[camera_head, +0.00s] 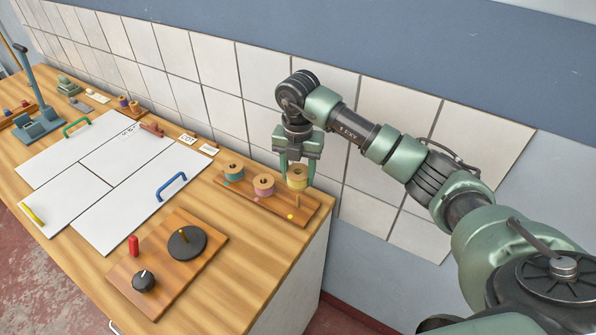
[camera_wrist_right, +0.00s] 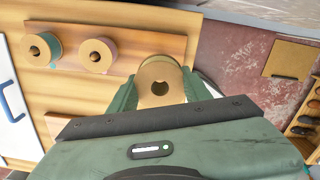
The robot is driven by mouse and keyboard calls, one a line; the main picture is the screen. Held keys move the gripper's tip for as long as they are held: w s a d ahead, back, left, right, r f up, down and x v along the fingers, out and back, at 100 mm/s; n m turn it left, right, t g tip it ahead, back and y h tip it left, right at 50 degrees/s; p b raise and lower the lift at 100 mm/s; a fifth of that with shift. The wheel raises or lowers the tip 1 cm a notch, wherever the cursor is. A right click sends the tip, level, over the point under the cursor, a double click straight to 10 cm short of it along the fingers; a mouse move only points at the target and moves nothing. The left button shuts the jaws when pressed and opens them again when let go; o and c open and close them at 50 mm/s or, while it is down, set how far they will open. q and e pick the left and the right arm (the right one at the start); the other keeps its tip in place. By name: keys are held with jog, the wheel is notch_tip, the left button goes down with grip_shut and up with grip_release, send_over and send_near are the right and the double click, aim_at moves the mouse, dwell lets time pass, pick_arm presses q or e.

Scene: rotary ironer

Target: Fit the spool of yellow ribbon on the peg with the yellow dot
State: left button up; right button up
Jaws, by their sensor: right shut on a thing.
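The spool of yellow ribbon (camera_head: 297,179) is held upright between the fingers of my right gripper (camera_head: 297,171), at the right end of a wooden peg board (camera_head: 268,206). In the right wrist view the spool (camera_wrist_right: 160,71) sits between both fingertips, its tan end with the centre hole facing the camera. The yellow dot (camera_head: 290,216) shows on the board just in front of and below the spool. My left gripper is out of view.
A teal spool (camera_head: 233,171) and a pink spool (camera_head: 263,185) stand on the same board to the left. A tiled wall (camera_head: 262,75) rises close behind. A knob board (camera_head: 165,262) and white panels (camera_head: 140,185) lie to the left. The table's right edge is near.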

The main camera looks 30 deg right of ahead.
aim_at(298, 189)
jog(key=shift+f, duration=0.1)
jog(key=shift+f+b, duration=1.4)
jog(key=shift+f, duration=0.5)
jog(key=shift+f+b, duration=0.35)
jog(key=shift+f, duration=0.1)
jog(key=shift+f+b, duration=0.4)
jog(key=shift+f, duration=0.25)
jog(key=shift+f, duration=0.2)
dwell(0.4)
jog(key=shift+f+b, duration=0.75)
jog(key=shift+f, duration=0.1)
